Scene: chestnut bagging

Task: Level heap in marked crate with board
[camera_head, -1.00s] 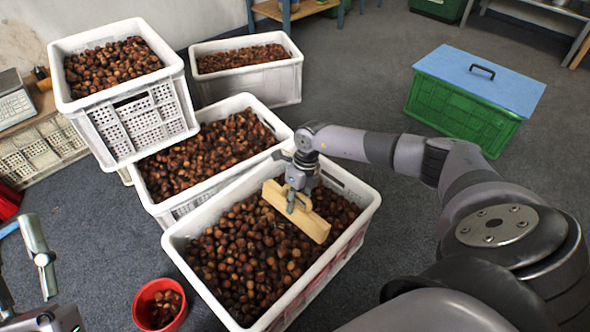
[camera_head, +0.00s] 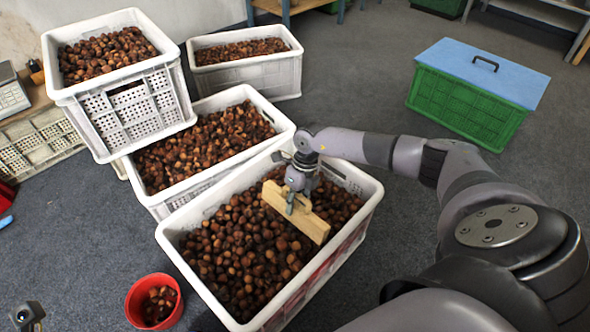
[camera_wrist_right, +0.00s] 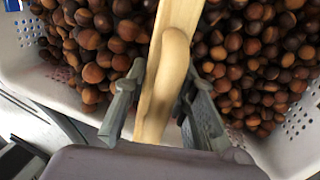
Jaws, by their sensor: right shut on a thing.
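The front white crate (camera_head: 372,197) is full of brown chestnuts (camera_head: 235,245) and has a red patch on its right side. A pale wooden board (camera_head: 312,226) stands on edge on the heap, toward the crate's back right. My right gripper (camera_head: 297,203) is shut on the board's raised handle from above. In the right wrist view the handle (camera_wrist_right: 174,60) lies between the fingers of the gripper (camera_wrist_right: 163,108), with chestnuts on both sides. The board's lower edge is hidden. A small part of my left gripper (camera_head: 27,314) shows at the bottom left; its fingers are not clear.
A red bucket (camera_head: 133,304) with a few chestnuts stands left of the crate. More white chestnut crates stand behind, one stacked high (camera_head: 125,115). A green crate with a blue lid (camera_head: 480,72) is at the right, with clear floor around it.

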